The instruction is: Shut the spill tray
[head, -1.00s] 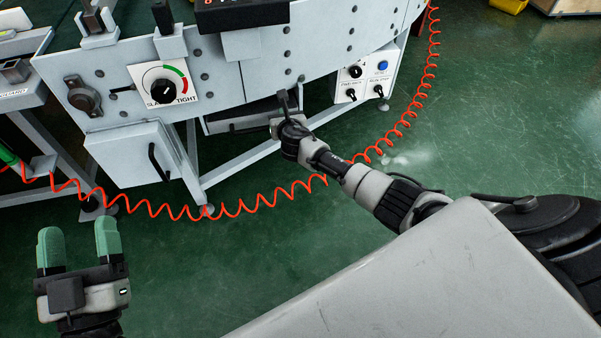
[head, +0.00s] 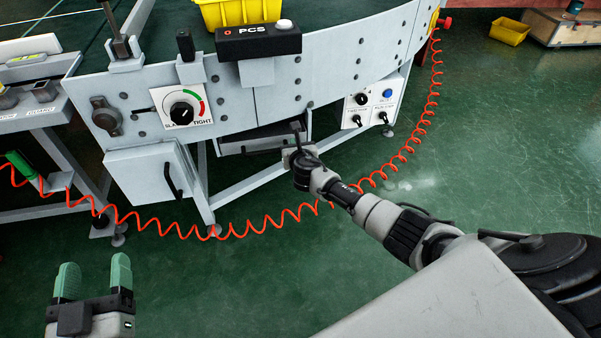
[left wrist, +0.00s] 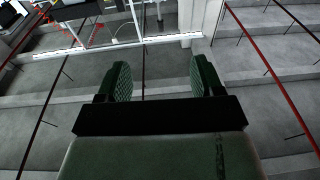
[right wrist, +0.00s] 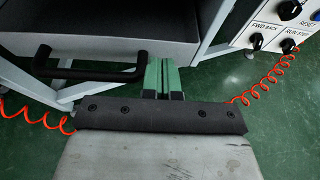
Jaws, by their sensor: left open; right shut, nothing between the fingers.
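The spill tray (head: 232,149) is a grey drawer under the curved conveyor, standing out with its dark inside showing. Its black bar handle (right wrist: 90,72) is on the front face, at the left of the right wrist view. My right gripper (head: 297,132) is at the right end of the tray front in the head view. Its green fingers (right wrist: 164,75) are shut and empty, just right of the handle; whether they touch the tray I cannot tell. My left gripper (head: 93,275) is open and empty over the floor, away from the conveyor.
A grey cabinet door (head: 146,172) with a black handle is left of the tray. A switch panel (head: 372,107) is to its right. A coiled orange hose (head: 262,226) hangs in front, below the tray. A tension dial (head: 182,107) is above. The green floor in front is clear.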

